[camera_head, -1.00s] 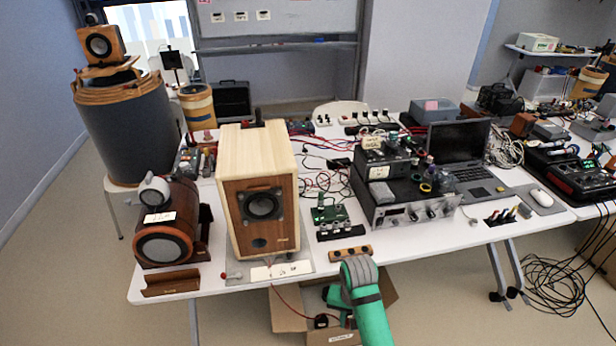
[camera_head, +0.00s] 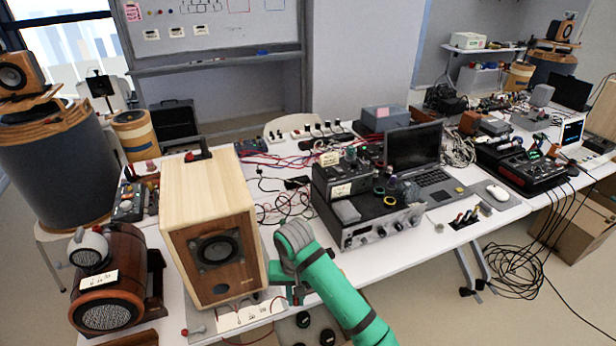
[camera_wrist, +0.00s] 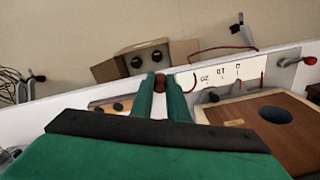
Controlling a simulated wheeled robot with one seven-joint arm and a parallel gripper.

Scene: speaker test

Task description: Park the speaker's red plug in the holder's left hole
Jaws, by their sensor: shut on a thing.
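My gripper (camera_wrist: 160,88) is shut on the dark red plug (camera_wrist: 160,79), whose small body shows between the green fingertips in the wrist view. In the head view my gripper (camera_head: 291,293) is at the table's front edge, just right of the wooden speaker (camera_head: 206,232); the plug cannot be made out there. The speaker's wooden edge also shows at right in the wrist view (camera_wrist: 251,113). The wooden holder (camera_wrist: 98,106) with dark holes lies left of the fingers, partly covered by them. My arm hides it in the head view.
A labelled white plate (camera_wrist: 216,73) lies beside the fingers, with a thin red cable (camera_wrist: 210,49) beyond it. A red-knobbed lever (camera_wrist: 310,60) is at right. An open cardboard box (camera_wrist: 130,62) stands on the floor. An amplifier (camera_head: 375,228) stands right of my arm.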

